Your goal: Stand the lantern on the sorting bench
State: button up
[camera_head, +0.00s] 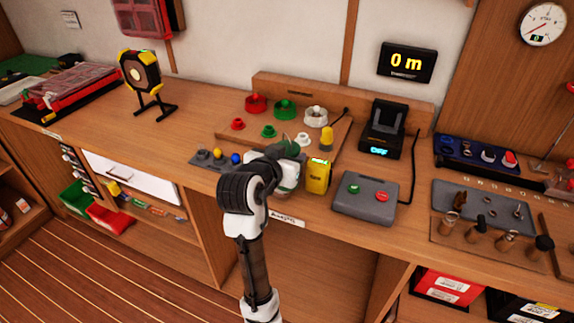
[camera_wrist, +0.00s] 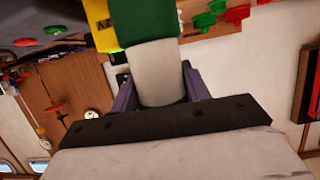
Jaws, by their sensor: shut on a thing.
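The lantern (camera_wrist: 155,70), a pale cylinder with green bands, is held in my gripper (camera_wrist: 158,88) in the wrist view. The two dark fingers are shut on its sides. In the head view my gripper (camera_head: 284,158) is over the front part of the wooden sorting bench (camera_head: 190,122). The lantern (camera_head: 288,180) shows there only in part, mostly hidden by my gripper and wrist. I cannot tell whether its base touches the bench.
A yellow box (camera_head: 318,176) stands close at the right of the lantern. A grey two-button box (camera_head: 365,197) is further right. A board with coloured knobs (camera_head: 285,108) lies behind.

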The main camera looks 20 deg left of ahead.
notch_tip(320, 180, up, 17)
jog(key=b, duration=0.1)
jog(key=shift+a, duration=0.1)
